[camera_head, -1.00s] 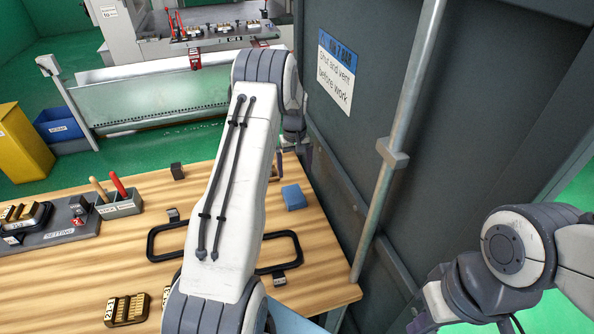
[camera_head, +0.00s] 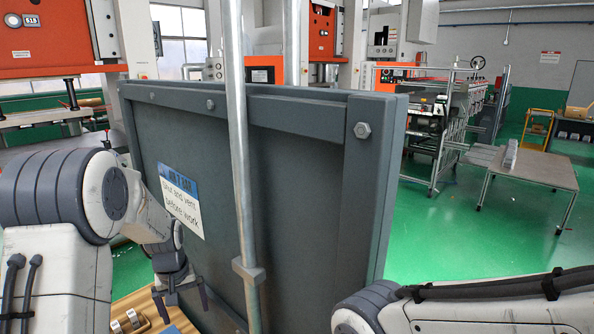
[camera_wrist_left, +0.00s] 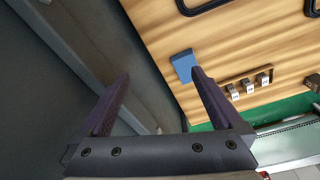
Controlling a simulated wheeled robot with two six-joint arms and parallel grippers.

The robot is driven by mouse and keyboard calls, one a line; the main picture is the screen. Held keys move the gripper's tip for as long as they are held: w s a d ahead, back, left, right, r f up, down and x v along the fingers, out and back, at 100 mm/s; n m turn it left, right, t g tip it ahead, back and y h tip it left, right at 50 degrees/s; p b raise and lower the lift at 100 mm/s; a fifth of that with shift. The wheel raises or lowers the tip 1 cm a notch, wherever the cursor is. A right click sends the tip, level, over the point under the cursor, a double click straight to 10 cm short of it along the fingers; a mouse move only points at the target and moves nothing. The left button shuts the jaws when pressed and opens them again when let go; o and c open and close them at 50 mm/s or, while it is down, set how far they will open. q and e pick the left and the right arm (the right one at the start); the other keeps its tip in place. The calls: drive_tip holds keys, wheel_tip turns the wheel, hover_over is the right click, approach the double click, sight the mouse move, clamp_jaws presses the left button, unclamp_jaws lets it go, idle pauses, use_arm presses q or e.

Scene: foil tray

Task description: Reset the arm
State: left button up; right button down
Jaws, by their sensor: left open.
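My left gripper (camera_head: 180,292) hangs fingers-down at the end of the left arm, in front of the dark grey panel and near the corner of the wooden table (camera_head: 140,300). In the left wrist view its two dark fingers (camera_wrist_left: 160,76) are spread apart with nothing between them. A blue block (camera_wrist_left: 183,65) lies on the table beside the right fingertip in that view. My right arm shows at the lower right of the head view, but its gripper is out of frame.
The large grey panel (camera_head: 300,190) with a white and blue sign (camera_head: 181,200) and an upright metal pole (camera_head: 240,150) stands close to my left arm. Small metal pieces (camera_head: 130,320) lie on the table. Green floor (camera_head: 430,240) is clear at right; a side table (camera_head: 525,167) stands beyond.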

use_arm(q)
drive_tip(key=s+d+r+m+b, duration=0.2)
drive_tip(key=s+d+m, duration=0.4)
drive_tip(key=s+d, duration=0.5)
drive_tip(key=s+d+r+m+g+h+b, duration=0.1)
drive_tip(key=s+d+r+m+b, duration=0.1)
drive_tip(key=s+d+m, duration=0.4)
drive_tip(key=s+d+r, duration=0.1)
drive_tip(key=s+d, duration=0.4)
drive_tip(key=s, duration=0.6)
drive_tip(key=shift+s+d+m, duration=0.25)
drive_tip(key=shift+s+m, duration=0.05)
drive_tip(key=shift+s, duration=0.1)
